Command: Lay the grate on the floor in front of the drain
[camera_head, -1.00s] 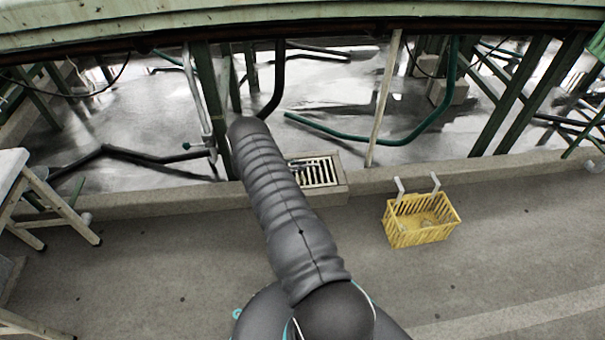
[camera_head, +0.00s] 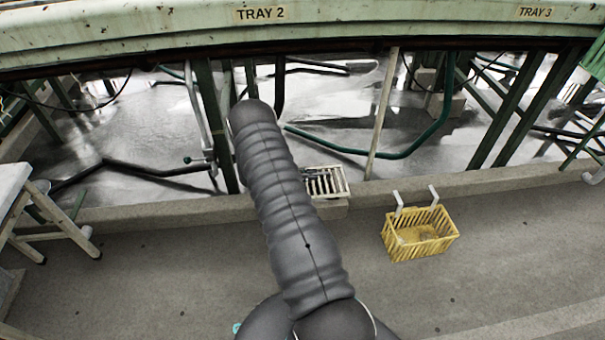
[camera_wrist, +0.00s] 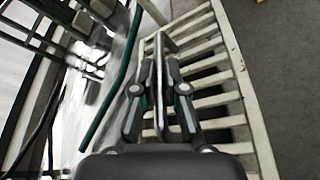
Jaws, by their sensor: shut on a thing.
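The grate (camera_head: 343,181) is a pale slatted rectangle beside my arm at the concrete curb, partly behind my arm. In the wrist view the grate (camera_wrist: 236,60) fills the middle and right, with dark gaps between its slats. My gripper (camera_wrist: 160,70) is shut on an upright grey part of the grate at its upper left; the exact contact is partly hidden by the fingers. In the head view my arm hides the gripper. The drain is covered from sight by the grate; its concrete surround (camera_head: 333,206) shows just below.
A yellow basket (camera_head: 420,235) with two white hooks stands on the grey floor right of the grate. A white stool (camera_head: 50,215) is at the left. Green legs and pipes (camera_head: 425,138) stand behind the curb (camera_head: 480,183). The floor (camera_head: 180,280) before the curb is largely clear.

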